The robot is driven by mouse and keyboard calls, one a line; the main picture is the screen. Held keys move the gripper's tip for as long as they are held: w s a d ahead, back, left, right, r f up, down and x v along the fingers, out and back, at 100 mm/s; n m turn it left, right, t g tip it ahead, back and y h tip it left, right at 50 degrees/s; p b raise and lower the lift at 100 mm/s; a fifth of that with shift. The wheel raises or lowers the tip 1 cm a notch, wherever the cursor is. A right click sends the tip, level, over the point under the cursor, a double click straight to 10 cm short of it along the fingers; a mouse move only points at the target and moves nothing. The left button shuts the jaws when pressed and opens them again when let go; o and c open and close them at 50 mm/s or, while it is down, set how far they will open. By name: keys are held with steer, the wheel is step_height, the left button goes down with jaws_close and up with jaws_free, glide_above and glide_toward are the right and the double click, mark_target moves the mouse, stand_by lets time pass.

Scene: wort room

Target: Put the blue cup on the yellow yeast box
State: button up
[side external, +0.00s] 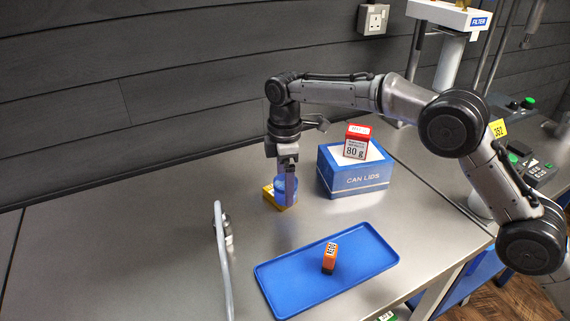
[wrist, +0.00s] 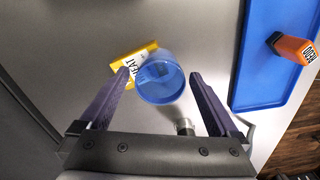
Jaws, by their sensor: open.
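The blue cup (side external: 280,184) is upright and see-through. In the wrist view the cup (wrist: 161,84) lies between my two fingers, with a gap on each side. The yellow yeast box (side external: 270,197) lies flat on the metal bench. In the wrist view the box (wrist: 121,67), with dark lettering on a white label, is partly covered by the cup. The cup appears to stand on the box, but its base contact is not clear. My gripper (side external: 289,184) points down around the cup and is open. In the wrist view my gripper (wrist: 159,75) spans wider than the cup.
A blue CAN LIDS box (side external: 355,178) with a red and white carton (side external: 356,142) on top stands just right. A blue tray (side external: 290,286) holds an orange block (side external: 330,257) in front. A grey curved pipe or handle (side external: 222,260) rises at front left. The left bench is clear.

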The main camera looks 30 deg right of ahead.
step_height(320, 180, up, 12)
steer(key=shift+f, duration=0.25)
stand_by(0.3)
steer(key=s+d+r+m+t, duration=0.3)
steer(key=s+d+r+m, duration=0.5)
steer(key=s+d+r, duration=0.55)
steer(key=s+d+f+m+t, duration=0.1)
steer(key=s+d+f+m, duration=0.1)
steer(key=s, duration=0.6)
steer(key=s+d+f+m+t, duration=0.1)
steer(key=s+d+f+m, duration=0.1)
steer(key=s+d+f, duration=0.2)
steer(key=s+d+f+m, duration=0.3)
steer(key=s+f, duration=0.5)
steer(key=s, duration=0.4)
steer(key=shift+d+t, duration=0.3)
steer(key=shift+t, duration=0.1)
